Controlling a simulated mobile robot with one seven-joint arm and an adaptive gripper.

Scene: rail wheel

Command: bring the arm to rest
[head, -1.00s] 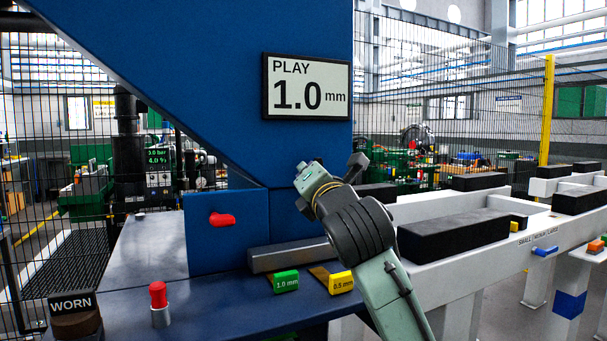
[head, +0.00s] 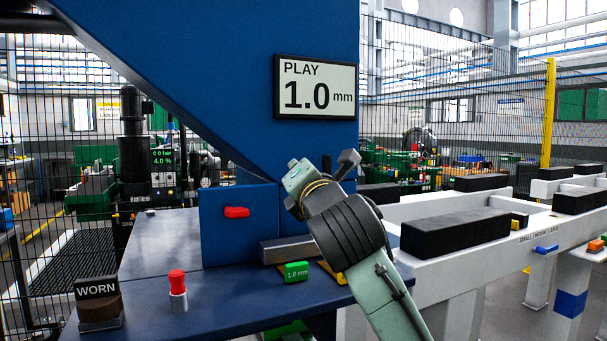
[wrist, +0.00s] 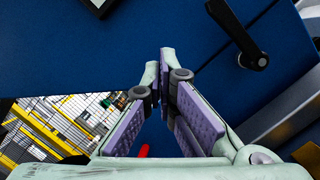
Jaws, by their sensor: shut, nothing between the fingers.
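My arm (head: 345,225) rises from the lower right in the head view, in front of the blue machine. My gripper (wrist: 160,70) shows in the wrist view with its purple-padded fingers together and nothing held. The fingers point toward the machine's blue face (wrist: 110,55); the gap to it cannot be told. In the head view the fingers are hidden behind my own wrist.
Near my arm are a display (head: 315,87) reading PLAY 1.0 mm, a red handle (head: 237,212), a grey bar (head: 285,250) and a green 1.0 mm block (head: 297,271). A red-topped knob (head: 177,290) and WORN sign (head: 97,288) stand left. A black lever (wrist: 240,35) shows in the wrist view.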

